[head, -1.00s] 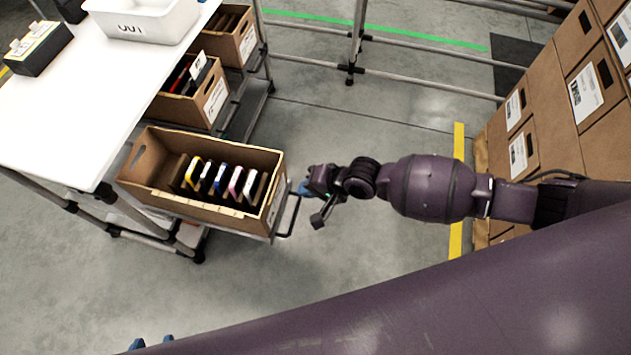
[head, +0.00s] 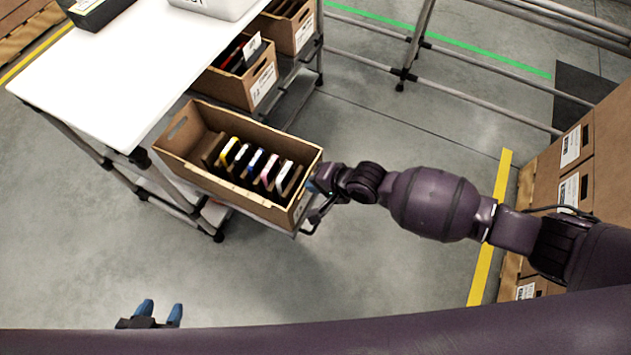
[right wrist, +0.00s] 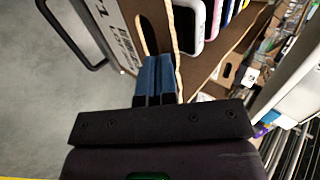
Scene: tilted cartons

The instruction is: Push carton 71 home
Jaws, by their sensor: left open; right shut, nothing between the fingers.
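An open brown carton (head: 235,190) sticks out from the rack beside the white table, sloping down to its front end. It holds a row of upright, light-edged items (head: 257,168). Its white front label (right wrist: 118,35) is partly cut off in the right wrist view, so I cannot read the full number. My right gripper (head: 314,186) is at the carton's front end. Its blue fingertips (right wrist: 157,72) are shut together, empty, against or just short of the front wall beside the hand slot. My left gripper (head: 161,312) is open and empty, low at the left, well apart from the carton.
Two more cartons (head: 236,78) (head: 284,28) sit farther along the rack. The white tabletop (head: 110,90) overhangs beside the carton. A dark wire handle (right wrist: 72,38) stands by the carton's front. Stacked boxes (head: 570,190) are at the right. The grey floor in front is clear.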

